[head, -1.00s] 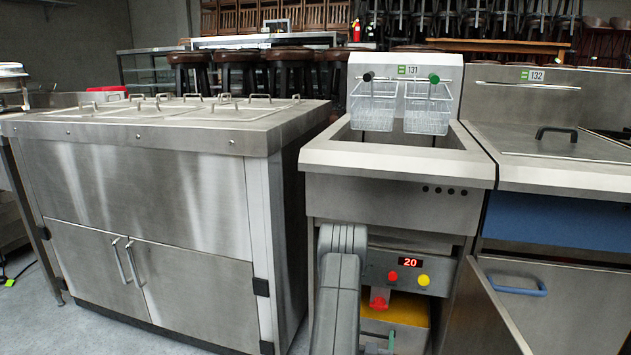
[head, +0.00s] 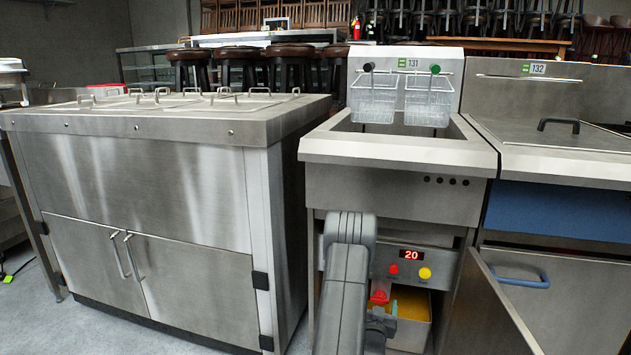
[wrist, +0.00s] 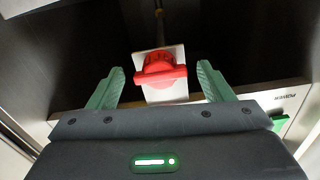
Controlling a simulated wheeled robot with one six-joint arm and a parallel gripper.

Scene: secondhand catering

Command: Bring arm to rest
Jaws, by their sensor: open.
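My gripper (wrist: 160,68) is open and empty in the wrist view, with a green finger on each side. A red handle (wrist: 161,72) on a pale plate shows between and beyond the fingertips; I cannot tell the exact gap. In the head view, my grey arm reaches down in front of the fryer's open cabinet. My gripper (head: 393,305) is partly hidden there behind the arm, close to the red handle (head: 379,297).
The fryer (head: 400,195) marked 131 has two baskets, and a display reading 20. A metal container (head: 424,325) with yellow contents sits in its cabinet. An open door (head: 495,305) stands to the right. A steel counter (head: 140,190) stands left, with free floor in front.

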